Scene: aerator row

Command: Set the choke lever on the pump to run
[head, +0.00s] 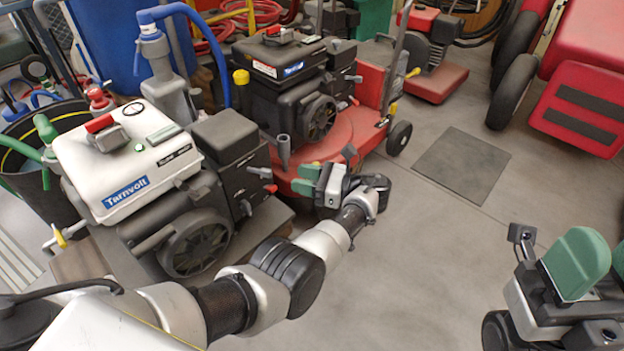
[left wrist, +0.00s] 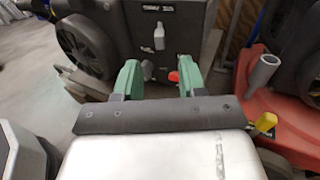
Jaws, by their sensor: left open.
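The pump (head: 130,165) has a white top marked Tarnvoll and a dark engine body, and stands at the left in the head view. Its dark side panel (left wrist: 190,25) fills the upper middle of the left wrist view. A grey lever (left wrist: 158,38) hangs below a small label there; the lettering is too small to read. A red knob (left wrist: 173,76) sits lower. My left gripper (head: 306,179) is open and empty, in front of this panel and apart from it. Its green fingertips (left wrist: 158,78) frame the lower panel. My right gripper (head: 604,265) is far right, away from the pump.
A red-decked machine (head: 340,138) with a black engine stands just behind my left gripper. Its grey tube (left wrist: 263,74) and yellow knob (left wrist: 265,122) are close on the right in the wrist view. Open floor (head: 430,225) lies to the right, with a dark mat (head: 462,165).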

